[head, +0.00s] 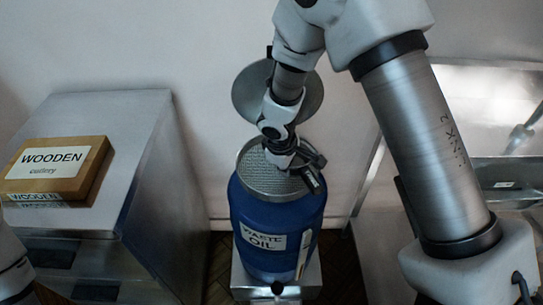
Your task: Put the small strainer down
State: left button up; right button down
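A round grey mesh disc, which looks like the small strainer (268,180), lies over the top of a blue drum (252,212) labelled "WASTE OIL". My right gripper (316,172) is over the right part of the mesh, close to its rim. Its dark fingers point to the right, and whether they are closed on the strainer's edge or handle cannot be made out. My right arm comes down from above and hides part of the mesh's back edge. Of my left arm only a piece shows at the lower left; its gripper is not in view.
The drum stands on a low metal base (308,278). At left, a metal cabinet (110,110) bears a wooden box (85,180) labelled "WOODEN cutlery". A grey round disc (245,95) is behind my arm by the wall. Metal counters (470,85) stand at right.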

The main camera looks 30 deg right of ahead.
jog(key=p, duration=0.1)
send_over(272, 176)
jog(key=shift+s+a+f, duration=0.15)
jog(key=shift+s+f, duration=0.05)
jog(key=shift+s, duration=0.15)
jog(key=f, duration=0.3)
jog(key=shift+w+a+f, duration=0.15)
jog(key=shift+a+f, duration=0.05)
jog(key=shift+f, duration=0.2)
jog(key=shift+w, duration=0.1)
pick_arm(q)
notch_tip(272, 176, up, 2)
jog(key=shift+r, duration=0.15)
pick_arm(e)
jog(key=shift+f, duration=0.1)
jog(key=shift+f+b, duration=0.1)
jog(key=shift+b, duration=0.25)
jog(key=c, duration=1.3)
grip_release()
